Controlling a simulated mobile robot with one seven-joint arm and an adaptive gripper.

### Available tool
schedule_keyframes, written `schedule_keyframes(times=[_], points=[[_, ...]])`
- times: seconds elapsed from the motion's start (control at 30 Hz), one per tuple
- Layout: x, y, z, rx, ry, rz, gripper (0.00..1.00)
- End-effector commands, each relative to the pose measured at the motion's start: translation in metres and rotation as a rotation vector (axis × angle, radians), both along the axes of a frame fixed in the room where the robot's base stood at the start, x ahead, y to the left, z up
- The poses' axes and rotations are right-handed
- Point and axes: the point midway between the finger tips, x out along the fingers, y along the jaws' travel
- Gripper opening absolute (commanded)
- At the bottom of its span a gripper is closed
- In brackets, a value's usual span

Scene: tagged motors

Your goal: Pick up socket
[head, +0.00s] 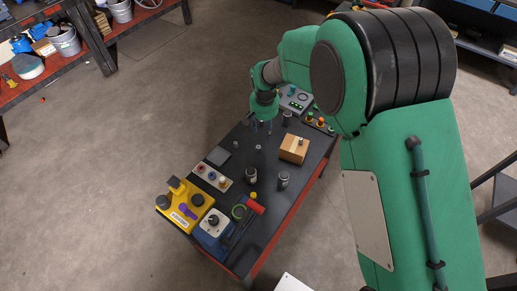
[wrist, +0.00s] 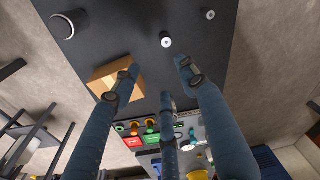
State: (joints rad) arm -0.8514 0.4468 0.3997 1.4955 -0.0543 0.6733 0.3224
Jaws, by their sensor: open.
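Two small metal pieces that look like sockets stand on the dark tabletop. One (wrist: 166,40) is near the top middle of the wrist view, and it also shows in the head view (head: 258,147). The other (wrist: 210,14) is smaller in view, farther up and right; a similar small piece (head: 236,144) shows left in the head view. I cannot tell which one is meant. My gripper (head: 263,126) is above the far half of the table, apart from both. In the wrist view its three fingers (wrist: 163,82) are spread, open and empty.
Bare tabletop surrounds the small pieces.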

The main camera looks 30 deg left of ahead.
Motion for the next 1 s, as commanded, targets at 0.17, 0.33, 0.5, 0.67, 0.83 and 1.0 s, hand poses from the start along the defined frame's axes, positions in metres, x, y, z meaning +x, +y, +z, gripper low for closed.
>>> schedule_keyframes(times=[0.17, 0.33, 0.5, 0.67, 0.83, 1.0], points=[[-0.010, 0.019, -0.022, -0.007, 0.007, 0.018, 0.43], [-0.012, 0.021, -0.025, -0.008, 0.007, 0.021, 0.43], [-0.012, 0.021, -0.025, -0.008, 0.008, 0.020, 0.43], [-0.011, 0.021, -0.028, -0.008, 0.008, 0.020, 0.43], [-0.010, 0.022, -0.044, -0.009, 0.008, 0.020, 0.43], [-0.007, 0.023, -0.069, -0.009, 0.008, 0.020, 0.43]])
